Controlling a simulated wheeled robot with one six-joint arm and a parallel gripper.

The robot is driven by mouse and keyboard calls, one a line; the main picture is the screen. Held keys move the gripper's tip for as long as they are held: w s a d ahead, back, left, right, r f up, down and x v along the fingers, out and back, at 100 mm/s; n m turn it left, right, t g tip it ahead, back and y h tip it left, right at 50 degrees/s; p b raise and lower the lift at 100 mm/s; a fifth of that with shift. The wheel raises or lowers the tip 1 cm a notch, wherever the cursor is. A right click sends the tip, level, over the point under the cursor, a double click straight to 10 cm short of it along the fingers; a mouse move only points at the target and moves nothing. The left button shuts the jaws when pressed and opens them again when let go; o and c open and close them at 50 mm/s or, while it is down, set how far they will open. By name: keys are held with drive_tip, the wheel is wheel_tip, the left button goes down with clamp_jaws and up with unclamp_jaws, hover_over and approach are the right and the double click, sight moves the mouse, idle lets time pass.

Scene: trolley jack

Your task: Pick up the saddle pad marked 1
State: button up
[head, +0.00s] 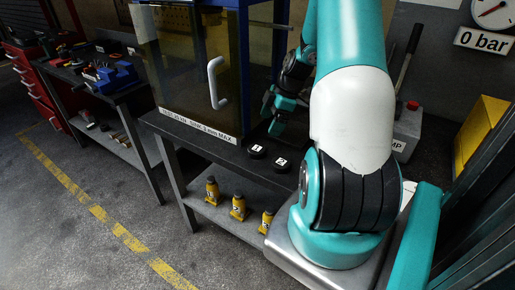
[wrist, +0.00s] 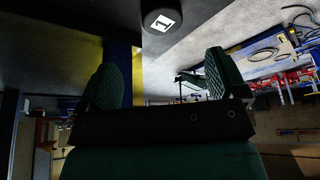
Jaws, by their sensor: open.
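The black round saddle pad marked 1 (head: 256,151) sits on the dark bench top in front of the press cabinet. It also shows at the top of the wrist view (wrist: 162,20), beyond my fingertips. A second black pad (head: 282,164) lies just to its right, its mark probably a 2. My gripper (head: 272,117) is above the bench, behind and slightly right of the pad marked 1, and apart from it. In the wrist view my gripper (wrist: 161,65) has its two green-padded fingers spread with nothing between them.
The press cabinet (head: 190,70) with a grey handle (head: 217,83) stands left of my gripper. Several yellow bottle jacks (head: 238,207) stand on the lower shelf. A grey pump box (head: 407,130) is at the right. Bench top left of the pads is clear.

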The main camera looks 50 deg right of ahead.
hover_over(257, 148)
drive_tip(key=s+d, duration=0.1)
drive_tip(key=d, duration=0.1)
drive_tip(key=f+p, duration=0.1)
drive_tip(key=f, duration=0.3)
drive_tip(key=shift+s+f, duration=0.2)
drive_tip(key=shift+p+x, duration=1.15)
drive_tip(key=shift+x, duration=1.5)
drive_tip(key=shift+a, duration=0.1)
drive_tip(key=c, duration=1)
drive_tip(key=shift+r, duration=0.1)
drive_tip(key=shift+c, duration=0.2)
